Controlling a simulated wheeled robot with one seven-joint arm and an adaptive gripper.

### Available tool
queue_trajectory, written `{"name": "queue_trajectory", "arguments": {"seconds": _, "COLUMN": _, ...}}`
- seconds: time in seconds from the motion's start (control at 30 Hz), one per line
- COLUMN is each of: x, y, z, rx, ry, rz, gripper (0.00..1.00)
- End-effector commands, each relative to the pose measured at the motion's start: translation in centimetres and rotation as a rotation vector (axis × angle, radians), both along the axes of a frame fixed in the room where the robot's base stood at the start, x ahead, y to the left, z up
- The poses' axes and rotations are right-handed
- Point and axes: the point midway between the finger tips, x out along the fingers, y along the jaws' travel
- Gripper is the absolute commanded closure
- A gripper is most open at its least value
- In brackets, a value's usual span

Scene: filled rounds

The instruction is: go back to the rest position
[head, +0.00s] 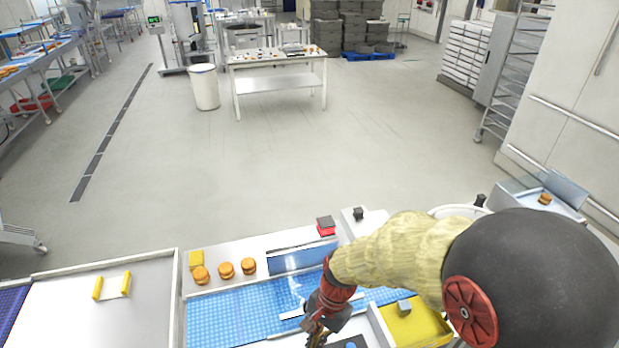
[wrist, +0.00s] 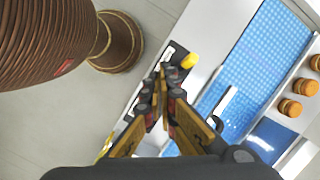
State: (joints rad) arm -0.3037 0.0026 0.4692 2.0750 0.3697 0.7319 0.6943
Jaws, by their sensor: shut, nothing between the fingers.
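My gripper (head: 318,336) is low in the head view, over the near edge of the blue belt (head: 235,312). In the wrist view my gripper (wrist: 162,82) points ahead with its fingertips together and nothing between them. My arm reaches in from the right of the head view, with a cream sleeve and a red-and-black wrist. The blue belt also shows on the right of the wrist view (wrist: 252,55).
Several filled rounds (head: 226,270) stand in a row behind the belt, beside a yellow block (head: 196,260). A yellow tray (head: 415,325) lies right of my gripper. A white tray (head: 60,315) is at left. Beyond, the floor is clear up to a white table (head: 275,84).

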Motion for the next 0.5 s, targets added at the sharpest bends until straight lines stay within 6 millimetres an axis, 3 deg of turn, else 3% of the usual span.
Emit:
{"name": "queue_trajectory", "arguments": {"seconds": 0.2, "x": -1.9, "y": -4.1, "z": 2.6, "rx": 0.003, "ry": -0.142, "rz": 0.387, "gripper": 1.0}}
{"name": "queue_trajectory", "arguments": {"seconds": 0.5, "x": -4.6, "y": -11.2, "z": 4.6, "rx": -0.1, "ry": -0.389, "rz": 0.727, "gripper": 1.0}}
